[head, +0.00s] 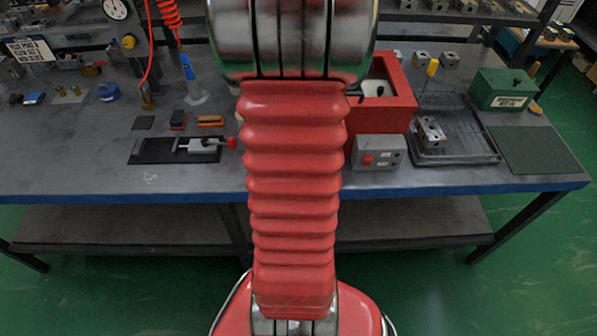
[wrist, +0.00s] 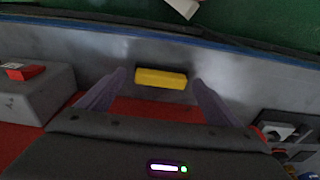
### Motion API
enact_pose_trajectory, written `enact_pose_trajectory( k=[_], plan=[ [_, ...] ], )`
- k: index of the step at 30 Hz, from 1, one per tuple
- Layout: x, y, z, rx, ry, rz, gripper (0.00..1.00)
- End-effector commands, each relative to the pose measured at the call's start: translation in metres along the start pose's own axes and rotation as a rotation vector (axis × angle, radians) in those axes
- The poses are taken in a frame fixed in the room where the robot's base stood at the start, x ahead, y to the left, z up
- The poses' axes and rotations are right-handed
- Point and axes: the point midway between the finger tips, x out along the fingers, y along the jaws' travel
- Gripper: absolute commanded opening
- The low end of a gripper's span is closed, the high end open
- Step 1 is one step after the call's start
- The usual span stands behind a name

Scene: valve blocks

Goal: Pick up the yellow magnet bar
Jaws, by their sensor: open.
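The yellow magnet bar (wrist: 161,78) shows in the wrist view as a short yellow block, lying across the view between the fingers. Grey bench top is beyond it and a red surface is just on the near side. My gripper (wrist: 159,77) is open, with one purple-grey finger on each side of the bar and a visible gap at both ends. I cannot tell how high the fingertips are above the bar. In the head view my red arm covers the middle of the bench, and I do not see the bar there.
A grey button box (head: 379,152) stands by the open red box (head: 412,98). A black tray (head: 462,150) holding a metal block is at the right. A black plate (head: 150,151) with a red-handled clamp lies left of my arm. The blue bench edge (head: 120,198) runs along the front.

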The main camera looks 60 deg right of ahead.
Motion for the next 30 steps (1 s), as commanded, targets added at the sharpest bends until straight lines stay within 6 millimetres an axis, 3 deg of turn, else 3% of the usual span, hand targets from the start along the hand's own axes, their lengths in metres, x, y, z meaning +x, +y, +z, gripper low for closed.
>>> enact_pose_trajectory(
  k=[9, 30],
  plan=[
    [-0.0002, 0.0000, 0.0000, 0.000, 0.000, 0.000, 0.86],
    [-0.0002, -0.0002, 0.0000, 0.000, 0.000, 0.000, 0.37]
  ],
)
